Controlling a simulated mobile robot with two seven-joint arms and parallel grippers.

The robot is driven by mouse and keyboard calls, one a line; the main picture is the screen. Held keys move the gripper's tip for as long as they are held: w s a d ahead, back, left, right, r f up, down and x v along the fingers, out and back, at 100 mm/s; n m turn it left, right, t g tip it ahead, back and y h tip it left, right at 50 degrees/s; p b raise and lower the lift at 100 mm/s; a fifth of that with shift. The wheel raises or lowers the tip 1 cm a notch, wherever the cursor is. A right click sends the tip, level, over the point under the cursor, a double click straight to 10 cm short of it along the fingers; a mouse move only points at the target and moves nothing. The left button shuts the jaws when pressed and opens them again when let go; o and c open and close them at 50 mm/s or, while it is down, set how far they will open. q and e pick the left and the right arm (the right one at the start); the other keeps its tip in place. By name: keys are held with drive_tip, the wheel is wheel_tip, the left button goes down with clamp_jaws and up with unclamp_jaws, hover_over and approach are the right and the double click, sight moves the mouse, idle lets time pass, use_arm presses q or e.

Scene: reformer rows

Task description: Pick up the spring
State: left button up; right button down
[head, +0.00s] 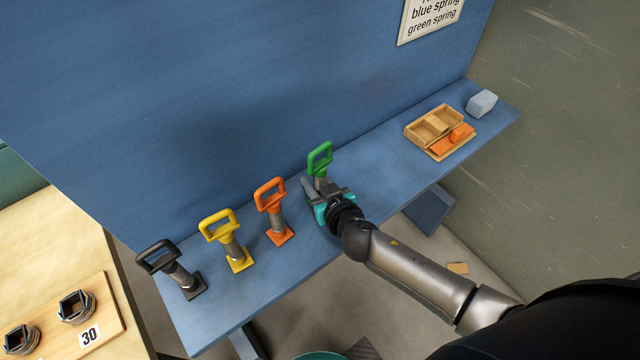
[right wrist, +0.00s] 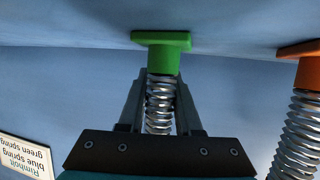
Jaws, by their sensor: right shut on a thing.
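The green spring (head: 320,157) has a loop handle, a metal coil and a square green foot. It stands upright on the blue shelf, and whether its foot touches the shelf is not clear. My right gripper (head: 318,190) is shut around its coil, below the handle. In the right wrist view, which looks upside down, the coil (right wrist: 159,105) sits between the two fingers and the green foot (right wrist: 161,42) shows above them. My left gripper is not in view.
Orange (head: 271,195), yellow (head: 220,226) and black (head: 158,256) springs stand in a row to the left on the blue shelf (head: 385,168). A wooden tray (head: 409,133) with an orange piece and a grey block (head: 481,103) are at the right. A sign (head: 430,20) hangs on the back panel.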

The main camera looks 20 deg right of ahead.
wheel_tip(320, 180, up, 20)
drive_tip(key=p, duration=0.6)
drive_tip(key=shift+p, duration=0.35)
idle(0.4)
